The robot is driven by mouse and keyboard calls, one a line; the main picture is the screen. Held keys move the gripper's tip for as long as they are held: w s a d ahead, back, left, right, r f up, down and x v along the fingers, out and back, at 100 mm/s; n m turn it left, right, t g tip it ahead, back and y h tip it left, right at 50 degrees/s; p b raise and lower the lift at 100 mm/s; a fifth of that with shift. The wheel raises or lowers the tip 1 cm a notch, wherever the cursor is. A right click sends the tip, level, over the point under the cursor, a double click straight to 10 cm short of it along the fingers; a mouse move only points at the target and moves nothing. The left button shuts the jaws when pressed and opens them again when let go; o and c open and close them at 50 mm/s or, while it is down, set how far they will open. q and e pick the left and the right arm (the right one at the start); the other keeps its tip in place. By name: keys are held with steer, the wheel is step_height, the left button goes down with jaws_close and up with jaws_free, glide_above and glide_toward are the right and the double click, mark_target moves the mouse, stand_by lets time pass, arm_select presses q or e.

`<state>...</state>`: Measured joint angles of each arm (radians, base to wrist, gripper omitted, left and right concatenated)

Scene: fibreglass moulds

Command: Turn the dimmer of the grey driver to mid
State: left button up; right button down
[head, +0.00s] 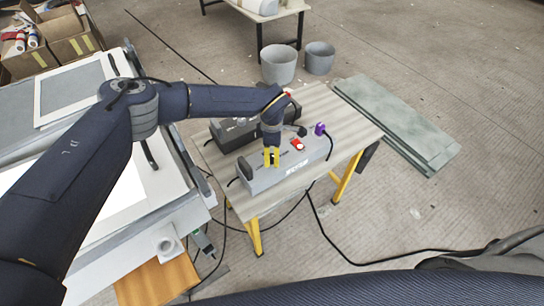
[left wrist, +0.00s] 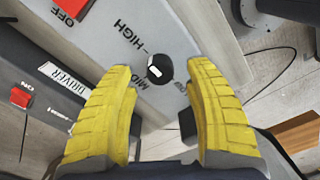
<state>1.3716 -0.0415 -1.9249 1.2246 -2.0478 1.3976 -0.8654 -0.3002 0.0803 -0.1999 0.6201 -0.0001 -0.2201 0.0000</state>
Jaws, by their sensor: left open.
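The grey driver (head: 312,158) is a long box on the small wooden table, with a red switch (head: 298,145) on top. HIGH and OFF are printed farther up the panel. My left gripper (head: 271,157) points down over the near-left part of the driver and hides the knob in the head view. Its yellow fingers (left wrist: 160,115) are open, with the knob beyond the gap, apparently untouched. My right gripper is out of view.
A dark driver (head: 226,134) stands close behind the grey one; its red switch shows in the left wrist view (left wrist: 20,97). A purple object (head: 320,129) sits at the grey driver's right end. The table (head: 340,110) is bare at right. Cables hang around it.

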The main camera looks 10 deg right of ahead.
arm_select(q)
steer(key=shift+f, duration=1)
jaws_close()
